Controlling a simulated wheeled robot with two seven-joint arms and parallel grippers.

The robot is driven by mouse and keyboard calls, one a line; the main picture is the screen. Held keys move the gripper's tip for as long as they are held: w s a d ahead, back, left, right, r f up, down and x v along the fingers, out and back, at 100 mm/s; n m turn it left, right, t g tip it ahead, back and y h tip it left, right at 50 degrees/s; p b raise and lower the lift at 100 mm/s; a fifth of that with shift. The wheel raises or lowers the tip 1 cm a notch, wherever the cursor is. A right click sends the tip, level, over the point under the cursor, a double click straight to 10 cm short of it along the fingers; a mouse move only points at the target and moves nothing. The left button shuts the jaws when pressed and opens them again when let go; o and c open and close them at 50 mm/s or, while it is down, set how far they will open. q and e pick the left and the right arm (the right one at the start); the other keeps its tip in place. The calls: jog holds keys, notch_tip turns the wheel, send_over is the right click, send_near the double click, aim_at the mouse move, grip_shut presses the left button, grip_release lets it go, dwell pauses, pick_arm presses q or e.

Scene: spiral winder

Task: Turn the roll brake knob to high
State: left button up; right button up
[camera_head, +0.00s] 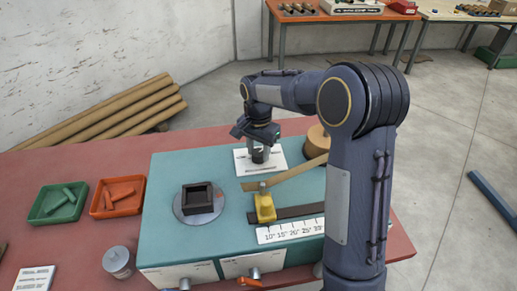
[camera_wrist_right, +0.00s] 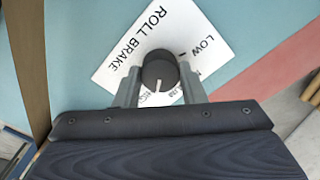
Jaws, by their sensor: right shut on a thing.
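The roll brake knob (camera_wrist_right: 158,68) is dark and round, with a white pointer line on its lower side in the wrist view. It sits on a white card (camera_wrist_right: 127,58) printed ROLL BRAKE and LOW. The pointer faces down toward my gripper, away from LOW; other lettering there is partly hidden by the knob and fingers. My right gripper (camera_wrist_right: 158,88) is shut on the knob, one finger on each side. In the head view, the right gripper (camera_head: 259,146) reaches down over the card (camera_head: 242,160) at the back of the teal winder top. My left gripper is not in view.
A yellow guide (camera_head: 264,208) stands by a numbered scale, with a tan strip running to a brown roll (camera_head: 317,141). A round plate (camera_head: 184,212) holds a dark square block. Green (camera_head: 40,212) and orange (camera_head: 96,207) trays lie left. My right arm hides the right side.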

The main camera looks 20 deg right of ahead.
aim_at(258, 152)
jog(key=shift+w+r+m, duration=0.1)
jog(key=shift+m, duration=1.4)
jog(key=o, duration=1)
notch_tip(258, 152, up, 7)
jog(key=shift+r, duration=0.35)
